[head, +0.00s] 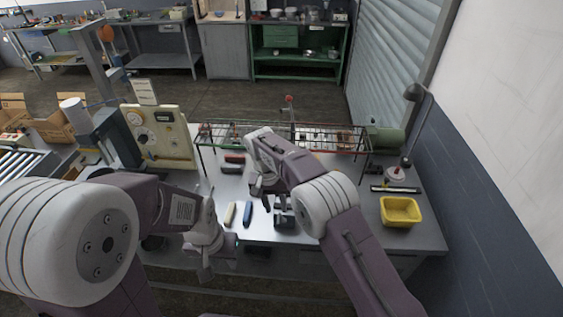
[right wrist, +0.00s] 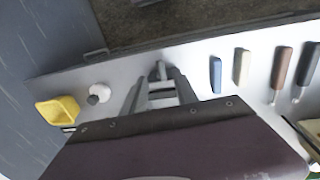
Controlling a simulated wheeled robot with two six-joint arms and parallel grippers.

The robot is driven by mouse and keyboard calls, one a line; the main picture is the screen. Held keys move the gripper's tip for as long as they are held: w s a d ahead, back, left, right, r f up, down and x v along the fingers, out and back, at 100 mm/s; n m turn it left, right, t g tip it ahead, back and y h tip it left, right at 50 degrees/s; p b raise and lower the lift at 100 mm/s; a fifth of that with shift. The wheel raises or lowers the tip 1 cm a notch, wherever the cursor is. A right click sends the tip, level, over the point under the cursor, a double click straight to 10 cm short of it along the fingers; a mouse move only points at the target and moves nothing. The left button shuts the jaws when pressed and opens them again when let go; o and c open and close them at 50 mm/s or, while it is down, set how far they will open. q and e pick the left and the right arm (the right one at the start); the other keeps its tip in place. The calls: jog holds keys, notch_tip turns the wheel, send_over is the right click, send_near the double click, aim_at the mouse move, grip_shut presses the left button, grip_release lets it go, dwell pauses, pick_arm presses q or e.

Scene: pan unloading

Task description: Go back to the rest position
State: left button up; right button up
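My right gripper (head: 266,198) hangs over the worktable in the head view, fingers pointing down. Its fingers show apart in the right wrist view (right wrist: 160,98), with nothing held that I can see. A grey and black device (head: 284,216) stands on the table just beyond them, near the front edge; my arm partly hides it. My left gripper (head: 205,268) hangs at the table's front edge, left of the right one. Its fingertips are too small and blurred to read. The worktable (head: 310,232) is grey metal.
A cream-handled tool (head: 230,214) and a blue one (head: 248,214) lie near the front edge. A yellow bin (head: 400,211) stands at the right. A wire rack (head: 330,138) spans the back. A cream panel with dials (head: 160,140) stands at the left. A wall bounds the right side.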

jog(key=w+d+r+m+b, duration=0.2)
jog(key=w+d+r, duration=0.2)
jog(key=d+r, duration=0.15)
jog(key=s+d+r+m+b, duration=0.15)
jog(key=s+d, duration=0.35)
jog(key=d, duration=0.7)
jog(key=s+d+f+n, duration=0.1)
jog(key=s+d+f, duration=0.1)
jog(key=s, duration=0.4)
jog(key=s+d+f+n+y+b, duration=0.1)
jog(key=s+d+f, duration=0.1)
jog(key=s+f, duration=0.3)
jog(key=s+d+f+n+t+b, duration=0.1)
jog(key=s+d+f, duration=0.1)
jog(key=s+f, duration=0.2)
jog(key=shift+s+d+f+y, duration=0.15)
jog(key=shift+s+d+y, duration=0.15)
jog(key=shift+s, duration=1.5)
